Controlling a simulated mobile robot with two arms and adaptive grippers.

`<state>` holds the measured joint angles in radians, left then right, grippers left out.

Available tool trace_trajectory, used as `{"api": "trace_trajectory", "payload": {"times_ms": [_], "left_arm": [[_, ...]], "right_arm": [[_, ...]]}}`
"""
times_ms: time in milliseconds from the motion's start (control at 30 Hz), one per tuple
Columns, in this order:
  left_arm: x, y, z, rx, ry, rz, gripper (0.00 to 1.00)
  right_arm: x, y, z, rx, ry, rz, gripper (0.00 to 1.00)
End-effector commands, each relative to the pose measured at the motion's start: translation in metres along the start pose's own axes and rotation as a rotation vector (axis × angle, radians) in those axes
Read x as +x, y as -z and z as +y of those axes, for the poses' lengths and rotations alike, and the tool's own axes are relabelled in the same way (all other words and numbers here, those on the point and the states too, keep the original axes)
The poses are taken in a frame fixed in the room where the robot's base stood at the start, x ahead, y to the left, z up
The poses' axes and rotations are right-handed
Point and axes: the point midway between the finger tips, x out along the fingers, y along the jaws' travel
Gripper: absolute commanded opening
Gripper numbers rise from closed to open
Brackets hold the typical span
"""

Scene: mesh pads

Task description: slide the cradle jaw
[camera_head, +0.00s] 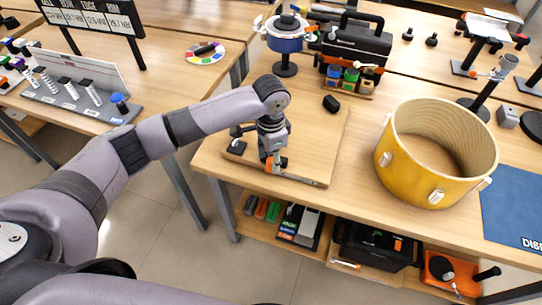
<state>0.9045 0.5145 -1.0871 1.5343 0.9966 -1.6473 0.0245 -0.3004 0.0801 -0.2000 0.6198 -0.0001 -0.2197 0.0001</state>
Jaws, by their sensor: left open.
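A wooden board (314,148) lies on the workbench and carries small black blocks. One black block (236,147) is at its left edge and another (331,103) at its back right. A narrow strip (303,180) runs along its front edge. A small orange and black part (271,166) sits at the left end of this strip, but I cannot tell for sure which piece is the cradle jaw. My left gripper (271,158) points down at the orange part. It is open, and its fingers hide some of that part. Whether they touch it is unclear. My right gripper is out of view.
A yellow drum shell (387,160) stands right of the board. A blue drum on a stand (285,42) and a black tool bag (355,45) are behind it. A blue mat (515,211) is at the right. A shelf with bins (375,250) lies below the bench.

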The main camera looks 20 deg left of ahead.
Motion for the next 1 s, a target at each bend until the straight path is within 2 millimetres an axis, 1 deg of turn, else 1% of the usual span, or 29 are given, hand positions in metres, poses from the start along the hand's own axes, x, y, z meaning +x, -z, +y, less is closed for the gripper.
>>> {"api": "trace_trajectory", "payload": {"times_ms": [133,167,700,800,1000], "left_arm": [[-0.0001,0.0001,0.0001,0.000,0.000,0.000,0.43],[-0.0001,0.0001,0.0000,0.000,0.000,0.000,0.42],[-0.0006,0.0001,-0.0003,-0.001,0.001,0.000,0.06],[-0.0007,0.0001,-0.0004,-0.001,0.001,0.000,0.00],[-0.0008,0.0001,-0.0005,-0.001,0.001,0.000,0.00]], "right_arm": [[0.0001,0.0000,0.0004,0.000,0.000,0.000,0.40],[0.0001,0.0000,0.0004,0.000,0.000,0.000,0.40],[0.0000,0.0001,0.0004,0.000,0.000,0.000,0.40],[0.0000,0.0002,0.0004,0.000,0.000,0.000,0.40],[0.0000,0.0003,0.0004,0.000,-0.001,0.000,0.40]]}}
